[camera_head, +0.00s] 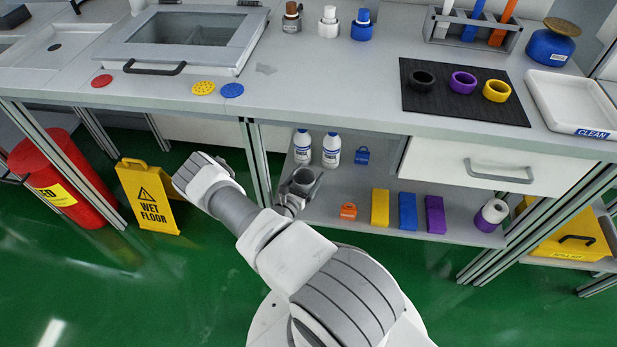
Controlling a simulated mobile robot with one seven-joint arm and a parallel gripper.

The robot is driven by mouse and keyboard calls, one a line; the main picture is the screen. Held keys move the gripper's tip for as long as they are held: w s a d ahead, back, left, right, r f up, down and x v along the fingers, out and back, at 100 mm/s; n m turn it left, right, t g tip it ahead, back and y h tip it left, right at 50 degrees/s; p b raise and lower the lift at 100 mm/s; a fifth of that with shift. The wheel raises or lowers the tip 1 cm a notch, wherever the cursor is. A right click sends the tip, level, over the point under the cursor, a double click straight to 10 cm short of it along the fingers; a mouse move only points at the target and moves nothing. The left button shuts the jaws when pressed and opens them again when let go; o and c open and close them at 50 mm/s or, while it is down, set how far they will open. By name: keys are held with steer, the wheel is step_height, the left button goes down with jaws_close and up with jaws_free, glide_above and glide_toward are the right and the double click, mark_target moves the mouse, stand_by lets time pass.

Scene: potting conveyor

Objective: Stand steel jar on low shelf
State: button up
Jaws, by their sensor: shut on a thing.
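The steel jar (303,177) is a small grey open-topped cylinder, left of centre under the bench. My gripper (301,190) is shut on the jar, coming at it from the front. The low shelf (345,187) is a grey board below the bench top. The jar appears over the left part of this shelf, roughly upright. I cannot tell whether its base touches the board, since my gripper and arm hide its lower part.
Two white bottles (331,149) stand behind the jar, with a blue padlock-like item (362,155) beside them. An orange item (348,211), a yellow block (380,208), blue block (407,211) and purple block (434,214) line the shelf front. A bench leg (257,165) stands left.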

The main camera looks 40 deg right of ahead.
mark_target(299, 189)
steer(key=shift+f, duration=0.15)
steer(key=o, duration=1.5)
steer(key=shift+o, duration=0.2)
steer(key=shift+r, duration=0.3)
steer(key=p+v, duration=0.2)
steer(key=v, duration=1)
steer(key=shift+f, duration=0.2)
steer(key=shift+a, duration=0.15)
